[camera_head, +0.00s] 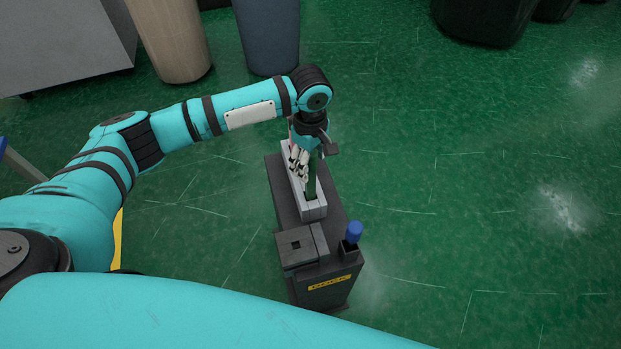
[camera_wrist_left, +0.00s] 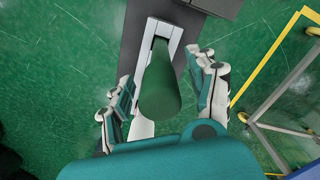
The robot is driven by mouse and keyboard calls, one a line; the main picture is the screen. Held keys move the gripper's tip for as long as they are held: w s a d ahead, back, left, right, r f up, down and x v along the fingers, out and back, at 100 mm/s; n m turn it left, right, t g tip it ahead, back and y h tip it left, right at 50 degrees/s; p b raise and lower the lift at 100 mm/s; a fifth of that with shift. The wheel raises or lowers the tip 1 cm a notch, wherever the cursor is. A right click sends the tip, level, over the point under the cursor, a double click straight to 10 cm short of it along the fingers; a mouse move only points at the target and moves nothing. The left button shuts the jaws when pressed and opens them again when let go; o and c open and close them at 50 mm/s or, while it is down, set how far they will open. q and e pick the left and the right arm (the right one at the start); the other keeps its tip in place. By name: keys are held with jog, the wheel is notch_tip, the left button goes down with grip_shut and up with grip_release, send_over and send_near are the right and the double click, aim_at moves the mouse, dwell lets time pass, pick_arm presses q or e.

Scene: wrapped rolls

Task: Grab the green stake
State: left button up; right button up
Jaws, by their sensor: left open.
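The green stake (camera_head: 311,178) stands upright in a slot of the light grey holder (camera_head: 314,212) on a dark dock stand (camera_head: 325,289). In the left wrist view the stake (camera_wrist_left: 160,85) shows its rounded end toward the camera. My left gripper (camera_head: 300,163) is open and close to the stake in the head view. In the left wrist view its fingers (camera_wrist_left: 165,95) are spread on both sides of the stake, with gaps visible. The stake's lower part is hidden in the holder. My right gripper is not in view.
A blue-topped peg (camera_head: 354,233) stands in a small dark socket at the stand's near right corner. A square block with a hole (camera_head: 297,246) is beside it. Bins (camera_head: 268,35) stand at the back. A yellow-railed cart frame (camera_wrist_left: 268,60) is at the right of the wrist view. Green floor is open to the right.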

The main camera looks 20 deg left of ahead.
aim_at(310, 183)
pick_arm(q)
jog(key=shift+f, duration=1.15)
grip_shut()
